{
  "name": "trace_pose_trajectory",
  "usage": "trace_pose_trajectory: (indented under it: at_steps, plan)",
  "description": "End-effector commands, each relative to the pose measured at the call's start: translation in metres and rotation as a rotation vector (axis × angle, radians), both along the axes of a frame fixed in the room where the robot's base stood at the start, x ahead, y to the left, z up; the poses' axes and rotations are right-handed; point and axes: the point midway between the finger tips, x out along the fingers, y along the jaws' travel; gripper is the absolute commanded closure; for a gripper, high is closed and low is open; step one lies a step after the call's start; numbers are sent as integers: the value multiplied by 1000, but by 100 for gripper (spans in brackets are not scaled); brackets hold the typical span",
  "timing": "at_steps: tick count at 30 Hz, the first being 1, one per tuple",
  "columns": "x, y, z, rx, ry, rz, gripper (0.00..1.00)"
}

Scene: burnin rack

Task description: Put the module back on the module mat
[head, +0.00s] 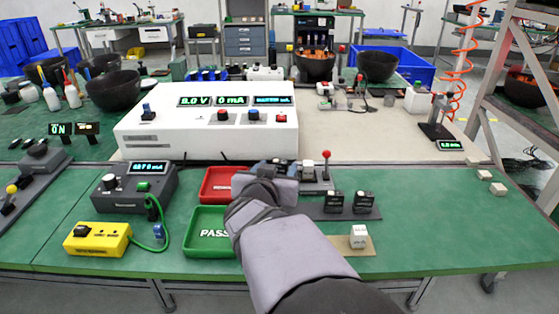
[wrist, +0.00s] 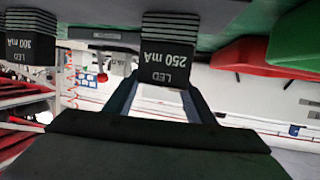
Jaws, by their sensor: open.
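A black finned module marked LED 250 mA (wrist: 166,66) appears upside down in the wrist view, between the two open fingers of my gripper (wrist: 163,92). Its base seems to stand on a dark grey mat (wrist: 205,42). In the head view my gripper (head: 282,183) is at the left end of the dark grey mat (head: 345,215) and hides that module. Two other black modules stand upright on the mat, one (head: 334,202) nearer the gripper and one (head: 363,202) at the right. A module marked LED 300 mA (wrist: 31,47) shows at the wrist view's left.
A red tray (head: 213,184) and a green PASS tray (head: 200,243) lie left of my gripper. A fixture with a red-knobbed lever (head: 326,156) stands behind the mat. A white cube (head: 358,236) sits on a tan pad (head: 366,249) in front. The table to the right is mostly clear.

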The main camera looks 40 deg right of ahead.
Motion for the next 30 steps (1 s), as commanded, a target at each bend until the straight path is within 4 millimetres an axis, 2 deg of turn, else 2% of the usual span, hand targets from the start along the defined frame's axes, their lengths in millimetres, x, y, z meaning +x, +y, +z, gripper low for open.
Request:
trace_pose_trajectory:
  at_steps: [2, 3, 4, 5, 17, 20, 25, 30]
  plan:
    - [-2, 3, 2, -1, 0, 1, 50]
    - [-2, 3, 1, -1, 0, 0, 53]
    - [-3, 3, 1, -1, 1, 0, 60]
    - [-3, 4, 1, -1, 1, 0, 61]
    - [-2, 3, 2, 0, -1, -1, 61]
    - [0, 0, 8, 0, -10, -8, 61]
    - [10, -9, 32, -2, -47, -23, 61]
    - [35, 23, 50, 51, -22, 108, 61]
